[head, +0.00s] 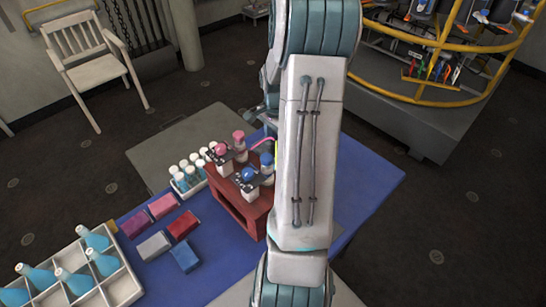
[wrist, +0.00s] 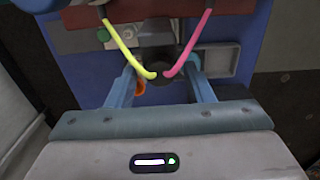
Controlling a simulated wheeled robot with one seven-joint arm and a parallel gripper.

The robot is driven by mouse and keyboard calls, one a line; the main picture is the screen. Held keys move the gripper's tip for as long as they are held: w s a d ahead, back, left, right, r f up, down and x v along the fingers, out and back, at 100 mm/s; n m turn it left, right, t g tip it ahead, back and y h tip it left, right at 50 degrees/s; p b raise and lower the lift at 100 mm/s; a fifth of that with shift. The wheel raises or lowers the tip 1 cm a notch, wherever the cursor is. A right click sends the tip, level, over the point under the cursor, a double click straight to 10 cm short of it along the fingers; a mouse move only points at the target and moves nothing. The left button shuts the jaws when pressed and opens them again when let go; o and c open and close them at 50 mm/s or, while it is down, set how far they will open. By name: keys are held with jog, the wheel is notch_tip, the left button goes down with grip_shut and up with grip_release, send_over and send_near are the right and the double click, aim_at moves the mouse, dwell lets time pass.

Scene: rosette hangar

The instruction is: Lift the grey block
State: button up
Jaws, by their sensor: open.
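The grey block (head: 154,246) lies on the blue table top (head: 228,262) in the head view, left of the red stand. It is in a group with a pink-red block (head: 162,206), a purple block (head: 135,223), a red block (head: 182,226) and a blue block (head: 185,256). My arm hides most of my gripper in the head view. In the wrist view my gripper (wrist: 166,78) is open, its two blue fingers apart with nothing held between them. I cannot make out the grey block in the wrist view.
A red stand (head: 238,207) with pink- and blue-topped items stands right of the blocks. A white rack of small bottles (head: 188,183) is behind them. A white divided crate (head: 122,287) with teal flasks is at front left. Yellow and pink curved strips (wrist: 122,50) cross the wrist view.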

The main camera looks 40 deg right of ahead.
jog(key=shift+r+p, duration=2.2)
jog(key=shift+r, duration=1.3)
